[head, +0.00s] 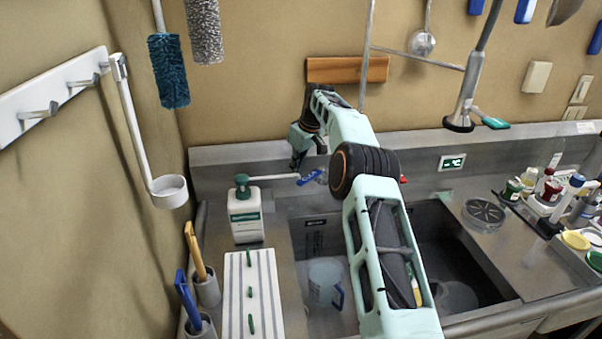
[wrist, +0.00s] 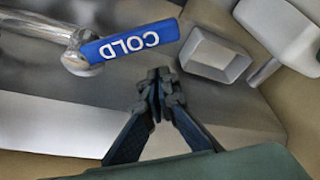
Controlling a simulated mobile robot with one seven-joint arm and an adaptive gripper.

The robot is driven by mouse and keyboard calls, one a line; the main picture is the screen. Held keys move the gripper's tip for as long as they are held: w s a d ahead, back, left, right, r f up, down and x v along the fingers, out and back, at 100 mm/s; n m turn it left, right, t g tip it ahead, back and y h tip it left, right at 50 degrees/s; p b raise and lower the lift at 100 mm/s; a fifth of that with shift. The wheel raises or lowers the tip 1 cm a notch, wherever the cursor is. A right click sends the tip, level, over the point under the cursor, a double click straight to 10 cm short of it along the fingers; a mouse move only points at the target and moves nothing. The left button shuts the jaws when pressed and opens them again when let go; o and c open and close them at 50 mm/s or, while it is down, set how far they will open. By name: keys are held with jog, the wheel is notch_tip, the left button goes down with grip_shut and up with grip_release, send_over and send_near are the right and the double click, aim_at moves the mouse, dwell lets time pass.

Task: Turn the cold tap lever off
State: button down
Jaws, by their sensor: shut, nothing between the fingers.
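The cold tap lever (wrist: 132,43) is a blue bar marked COLD, on a chrome tap body (wrist: 78,55) at the upper left of the wrist view. In the head view the blue lever (head: 309,177) shows behind the sink's back left corner. My gripper (wrist: 159,80) is shut and empty, with its fingertips just below the lever's right part in the wrist view; they look apart from it. In the head view my gripper (head: 296,162) hangs close to the lever, up and left of it. My arm hides much of the tap.
A white pump bottle (head: 245,215) stands left of the tap. The sink (head: 440,245) holds a clear jug (head: 325,282). A striped board (head: 236,300) lies at the front left. A grey open box (wrist: 213,57) shows in the wrist view. Small bottles crowd the right counter.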

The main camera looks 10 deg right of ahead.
aim_at(303, 178)
jog(key=shift+s+d, duration=0.75)
jog(key=shift+s, duration=0.35)
jog(key=shift+f, duration=0.1)
jog(key=shift+s+d+b, duration=0.25)
jog(key=shift+s+b, duration=0.15)
jog(key=shift+b, duration=0.25)
jog(key=shift+s, duration=0.1)
